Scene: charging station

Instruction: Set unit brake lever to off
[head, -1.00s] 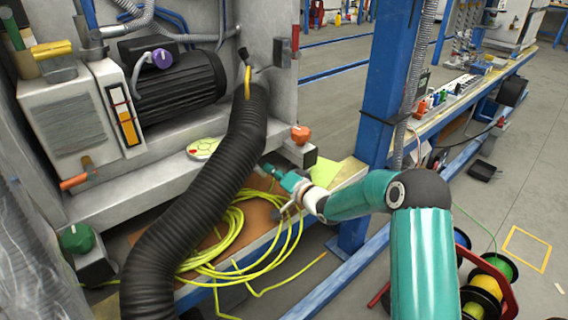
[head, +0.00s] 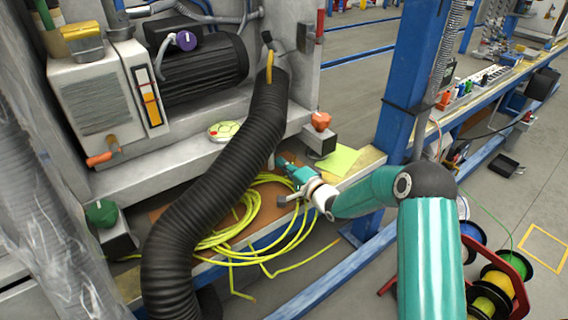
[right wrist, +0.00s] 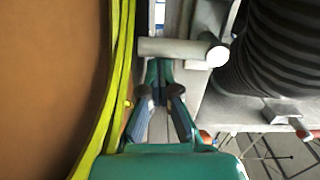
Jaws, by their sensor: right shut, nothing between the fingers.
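My right gripper (head: 283,163) is shut and empty, low beside the black corrugated hose (head: 215,170) and above the ledge with the yellow cable. In the right wrist view its closed fingers (right wrist: 160,76) point at a grey cylindrical bar (right wrist: 170,47) with a round end, just beyond the tips. I cannot tell whether they touch it. An orange-tipped handle (head: 100,159) sticks out of the grey unit (head: 92,105) at left. I cannot tell which of these is the unit brake lever, nor its setting. My left gripper is out of view.
Coils of yellow cable (head: 273,243) lie under my right gripper. An orange knob (head: 320,120) on a grey block stands just right of it. A blue post (head: 405,90) rises behind my right arm. Cable reels (head: 490,280) stand at lower right.

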